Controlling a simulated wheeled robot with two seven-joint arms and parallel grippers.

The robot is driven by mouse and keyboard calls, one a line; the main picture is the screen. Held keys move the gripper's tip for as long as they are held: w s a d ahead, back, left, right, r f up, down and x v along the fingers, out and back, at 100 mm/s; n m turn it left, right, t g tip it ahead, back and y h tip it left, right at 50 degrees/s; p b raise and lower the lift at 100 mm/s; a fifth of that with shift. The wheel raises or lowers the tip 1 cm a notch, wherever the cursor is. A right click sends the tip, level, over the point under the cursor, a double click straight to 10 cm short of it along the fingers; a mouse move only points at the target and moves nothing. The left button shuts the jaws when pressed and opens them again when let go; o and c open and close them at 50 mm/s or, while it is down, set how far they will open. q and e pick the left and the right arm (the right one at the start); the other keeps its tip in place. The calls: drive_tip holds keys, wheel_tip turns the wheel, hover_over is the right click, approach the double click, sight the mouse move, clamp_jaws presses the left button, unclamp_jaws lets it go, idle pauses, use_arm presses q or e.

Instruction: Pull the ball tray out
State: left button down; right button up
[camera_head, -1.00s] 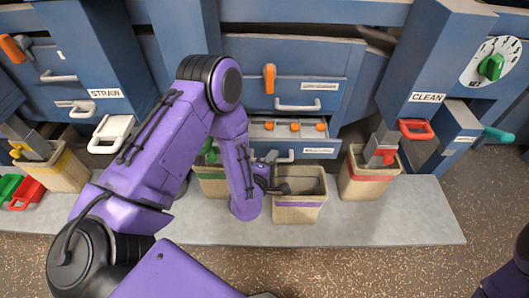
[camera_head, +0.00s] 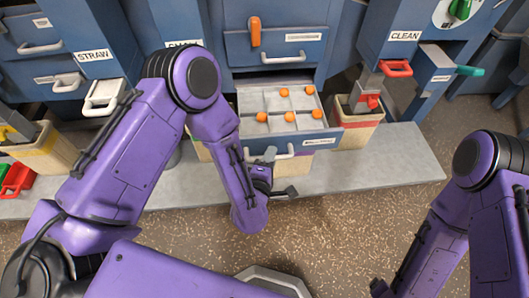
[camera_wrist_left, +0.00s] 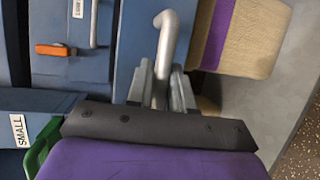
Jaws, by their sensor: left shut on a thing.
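The ball tray (camera_head: 276,98) is a blue-fronted drawer with pale compartments holding several orange balls (camera_head: 289,116). It stands well out of the blue cabinet in the head view. Its grey bar handle (camera_head: 284,152) is on the front. My left gripper (camera_head: 273,168) is at the left part of this handle. In the left wrist view its fingers (camera_wrist_left: 162,85) are closed around the grey handle (camera_wrist_left: 168,35). My right arm comes in at the lower right, apart from the tray. Only a dark bit of its gripper (camera_head: 379,288) shows at the bottom edge.
A closed drawer with an orange latch (camera_head: 254,32) is above the tray. A bucket (camera_head: 358,128) stands right of it, under the CLEAN chute. A yellow-banded bucket (camera_head: 45,150) is at left. The grey ledge (camera_head: 390,160) is clear at right; the floor in front is open.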

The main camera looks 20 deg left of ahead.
idle(0.3)
use_arm(q)
drive_tip(key=c, duration=1.1)
unclamp_jaws()
drive_tip(key=s+r+b, duration=0.1)
drive_tip(key=s+r, duration=0.1)
drive_tip(key=s, duration=0.8)
drive_tip(key=shift+s, duration=0.25)
